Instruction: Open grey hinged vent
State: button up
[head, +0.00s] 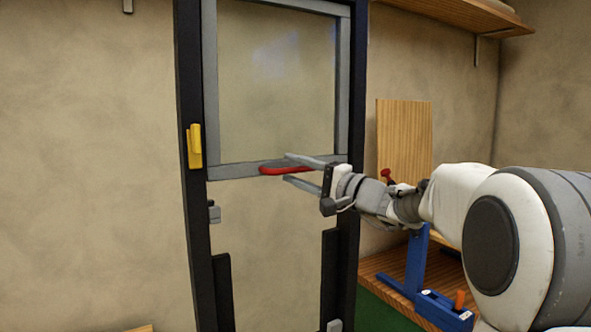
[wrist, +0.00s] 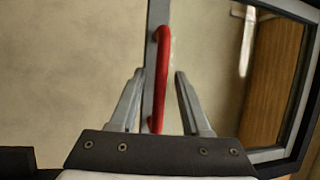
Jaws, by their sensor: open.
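The grey hinged vent (head: 233,170) is a grey frame around a clear pane, set in the upper part of a black upright frame. A red handle (head: 284,171) sits on its bottom rail; it also shows in the wrist view (wrist: 163,60). My gripper (head: 288,167) is open, with its two fingers at the handle in the head view. In the wrist view my gripper (wrist: 158,80) has one finger on each side of the handle's near end. I cannot tell whether either finger touches it. The yellow catch (head: 194,146) is on the black frame's left post.
The black frame's right post (head: 343,235) stands close to my wrist. A wooden board (head: 404,138), a wooden bench (head: 385,270) and a blue stand (head: 417,262) are at the right. A shelf (head: 450,12) hangs above. The opening below the vent looks clear.

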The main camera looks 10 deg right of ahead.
grip_shut()
dwell(1.4)
